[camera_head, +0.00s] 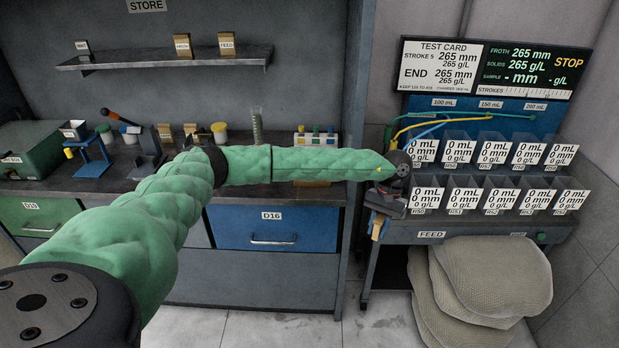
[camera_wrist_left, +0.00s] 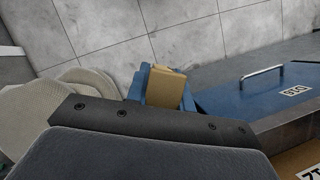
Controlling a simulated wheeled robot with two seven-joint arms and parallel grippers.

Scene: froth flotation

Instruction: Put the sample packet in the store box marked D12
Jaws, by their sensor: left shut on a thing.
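My left gripper (camera_head: 378,226) is shut on a small tan sample packet (camera_head: 377,231), held in the air in front of the feed stand's left end. In the left wrist view the packet (camera_wrist_left: 168,88) sticks out between the blue fingertips (camera_wrist_left: 150,86). A blue drawer marked D16 (camera_head: 317,234) is closed in the bench. The green drawer (camera_head: 28,219) at the left is also closed, its label small. No label clearly reads D12. A tan piece (camera_wrist_left: 300,160) with a cut-off label shows in the wrist view's lower right corner. My right gripper is not in view.
The feed stand (camera_head: 465,235) holds several labelled cells under a test card screen (camera_head: 495,68). Pale sacks (camera_head: 490,280) are stacked below it. Jars and tools stand on the bench top (camera_head: 330,190). A shelf (camera_head: 160,60) under STORE bears small tan packets. Tiled floor is free in front.

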